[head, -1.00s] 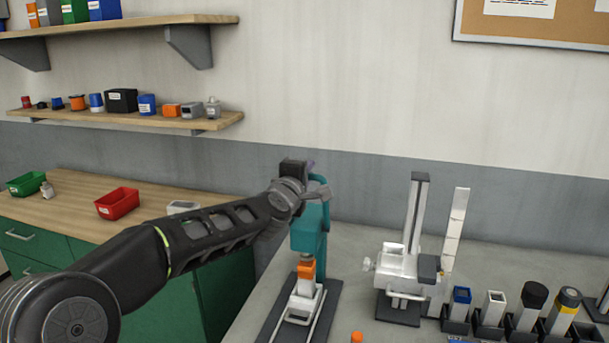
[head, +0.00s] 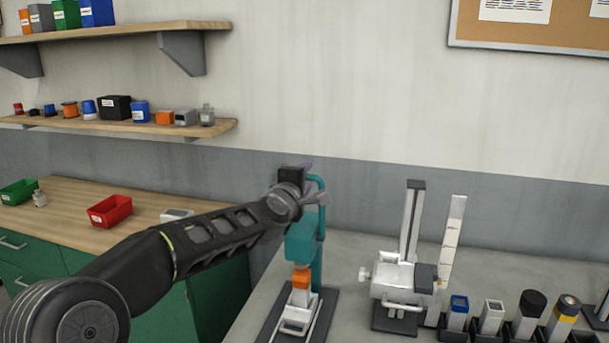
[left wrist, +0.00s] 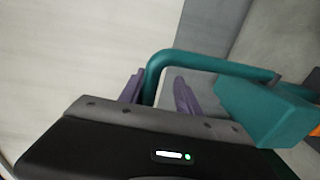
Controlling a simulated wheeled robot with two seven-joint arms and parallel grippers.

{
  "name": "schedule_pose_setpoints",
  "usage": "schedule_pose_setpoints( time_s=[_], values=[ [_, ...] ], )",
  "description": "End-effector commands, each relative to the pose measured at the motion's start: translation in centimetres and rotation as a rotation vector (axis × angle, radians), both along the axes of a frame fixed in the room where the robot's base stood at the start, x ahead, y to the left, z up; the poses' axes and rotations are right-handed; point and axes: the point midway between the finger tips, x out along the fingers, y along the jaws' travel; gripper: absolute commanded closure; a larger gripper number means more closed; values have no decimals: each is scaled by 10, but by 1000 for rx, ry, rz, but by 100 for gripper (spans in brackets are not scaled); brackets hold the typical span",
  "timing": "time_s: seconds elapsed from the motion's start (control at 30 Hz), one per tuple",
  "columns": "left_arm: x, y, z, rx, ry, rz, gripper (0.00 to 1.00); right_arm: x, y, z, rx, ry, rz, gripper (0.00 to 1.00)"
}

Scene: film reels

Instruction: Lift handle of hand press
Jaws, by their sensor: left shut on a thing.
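The hand press has a teal body (head: 303,243) and stands on a dark base plate (head: 326,317) on the grey bench. An orange part and a white piece (head: 298,318) show below its body. Its teal handle (head: 319,181) rises above the body in a bent bar; it also shows in the left wrist view (left wrist: 215,64). My left gripper (head: 308,190) is at the top of the handle. In the left wrist view its purple fingers (left wrist: 158,92) stand on both sides of the handle bar, shut on it. My right gripper does not show.
A white and grey stand with a column (head: 409,235) is to the right of the press. A rack with several blocks (head: 505,318) stands further right. A red bin (head: 110,210) sits on the wooden counter at left. Bare bench lies between press and stand.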

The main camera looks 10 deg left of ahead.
Motion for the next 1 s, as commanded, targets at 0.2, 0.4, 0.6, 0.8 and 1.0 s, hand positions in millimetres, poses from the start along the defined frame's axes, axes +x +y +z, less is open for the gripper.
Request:
schedule_pose_setpoints(
  time_s=[0.2,0.4,0.6,0.8,1.0],
  values=[
    [0,0,-6,1,10,-1,64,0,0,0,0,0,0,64],
    [0,0,-3,0,6,-1,64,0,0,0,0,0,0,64],
    [0,-1,-2,0,3,-1,64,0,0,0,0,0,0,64],
    [-7,0,-1,1,1,-1,64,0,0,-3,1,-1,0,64],
    [-34,1,2,1,-3,-1,64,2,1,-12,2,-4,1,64]
  ],
)
